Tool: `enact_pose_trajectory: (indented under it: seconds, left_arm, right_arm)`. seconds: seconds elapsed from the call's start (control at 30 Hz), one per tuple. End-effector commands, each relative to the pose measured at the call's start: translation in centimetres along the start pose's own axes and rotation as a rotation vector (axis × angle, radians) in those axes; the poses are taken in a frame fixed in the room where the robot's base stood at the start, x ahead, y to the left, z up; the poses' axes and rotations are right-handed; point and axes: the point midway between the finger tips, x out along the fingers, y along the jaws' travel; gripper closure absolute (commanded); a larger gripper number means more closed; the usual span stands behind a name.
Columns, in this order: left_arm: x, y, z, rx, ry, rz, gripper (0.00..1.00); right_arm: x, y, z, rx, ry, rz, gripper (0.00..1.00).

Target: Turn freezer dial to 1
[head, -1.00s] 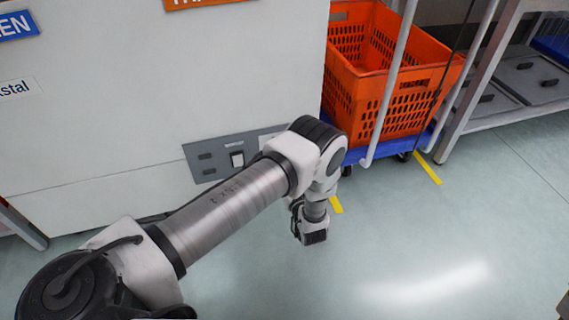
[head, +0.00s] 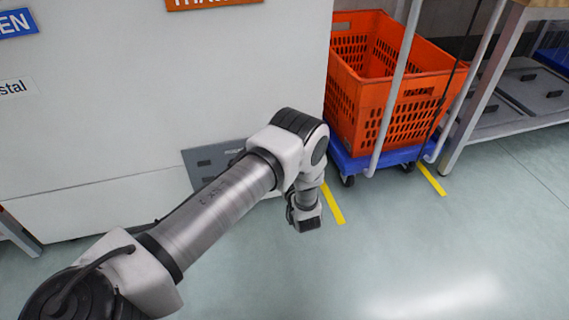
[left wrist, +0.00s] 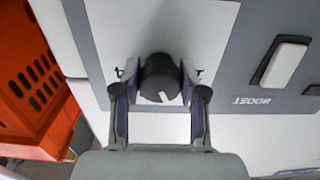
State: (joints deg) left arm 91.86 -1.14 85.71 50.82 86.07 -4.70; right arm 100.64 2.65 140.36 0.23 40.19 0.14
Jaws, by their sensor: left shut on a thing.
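The freezer dial (left wrist: 158,72) is a round black knob with a white mark near its lower edge in the left wrist view. It sits on a white plate in the grey control panel (left wrist: 245,45). My left gripper (left wrist: 160,78) is shut on the dial, one finger on each side. No numbers can be read around the dial. In the head view, my left arm reaches across the white freezer (head: 150,110) and its grey panel (head: 204,161). The arm hides the dial and the fingertips there. My right gripper is not in view.
A light rocker switch (left wrist: 285,63) marked BOOST lies beside the dial on the panel. An orange tote (head: 378,95) stands on a blue trolley (head: 385,158) right of the freezer. A metal shelf (head: 490,110) stands further right. The floor in front is clear.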

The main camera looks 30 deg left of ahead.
Motion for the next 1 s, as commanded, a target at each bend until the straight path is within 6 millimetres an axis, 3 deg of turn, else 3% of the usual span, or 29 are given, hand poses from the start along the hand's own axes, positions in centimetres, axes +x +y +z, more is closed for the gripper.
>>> enact_pose_trajectory:
  seconds: [0.47, 1.0]
  left_arm:
    - [0.0, 0.0, -0.3, -0.157, 0.000, 0.000, 0.93]
    - [0.1, 0.1, -0.3, -0.624, 0.001, 0.000, 0.93]
  right_arm:
    - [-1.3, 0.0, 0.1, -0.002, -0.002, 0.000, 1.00]
    - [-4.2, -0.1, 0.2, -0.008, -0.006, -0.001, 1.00]
